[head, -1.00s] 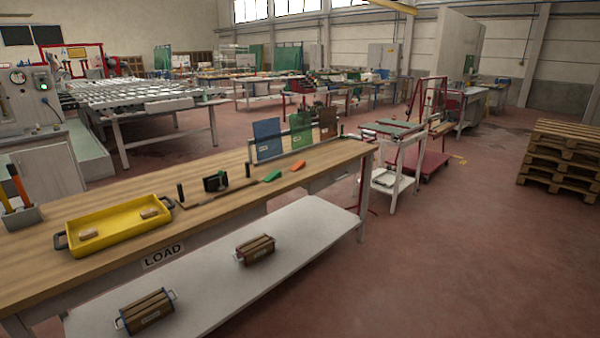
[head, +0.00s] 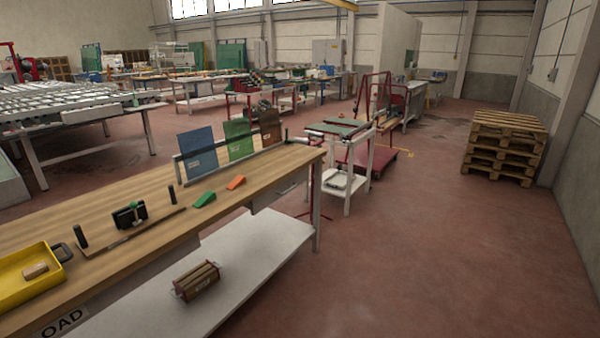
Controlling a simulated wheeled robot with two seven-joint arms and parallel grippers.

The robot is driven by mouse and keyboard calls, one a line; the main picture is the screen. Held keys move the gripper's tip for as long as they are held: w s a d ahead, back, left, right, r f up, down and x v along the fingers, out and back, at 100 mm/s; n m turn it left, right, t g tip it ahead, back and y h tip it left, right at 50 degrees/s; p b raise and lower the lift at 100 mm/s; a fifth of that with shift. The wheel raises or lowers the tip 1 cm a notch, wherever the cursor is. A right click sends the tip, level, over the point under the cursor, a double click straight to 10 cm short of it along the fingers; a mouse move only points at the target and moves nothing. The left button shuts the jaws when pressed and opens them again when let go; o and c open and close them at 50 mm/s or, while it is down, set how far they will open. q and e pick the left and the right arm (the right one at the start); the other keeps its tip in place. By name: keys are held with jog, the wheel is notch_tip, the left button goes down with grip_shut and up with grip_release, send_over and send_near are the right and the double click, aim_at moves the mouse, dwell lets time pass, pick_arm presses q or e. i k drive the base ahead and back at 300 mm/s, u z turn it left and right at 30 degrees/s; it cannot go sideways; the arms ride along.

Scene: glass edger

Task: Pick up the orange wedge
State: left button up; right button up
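The orange wedge (head: 236,183) lies on the wooden bench top (head: 160,230), near its front edge toward the right end. A green wedge (head: 204,199) lies just to its left, apart from it. Neither of my grippers shows in the head view, so I cannot see whether they are open or shut.
A rack with blue (head: 198,150), green (head: 239,139) and brown panels (head: 271,127) stands behind the wedges. A black device (head: 129,215) and a yellow tray (head: 52,285) are farther left. A crate (head: 196,281) sits on the lower shelf.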

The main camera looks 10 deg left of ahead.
aim_at(239, 180)
jog(key=z, duration=0.45)
jog(key=i, duration=1.75)
jog(key=u, duration=0.4)
jog(key=i, duration=0.95)
jog(key=u, duration=0.7)
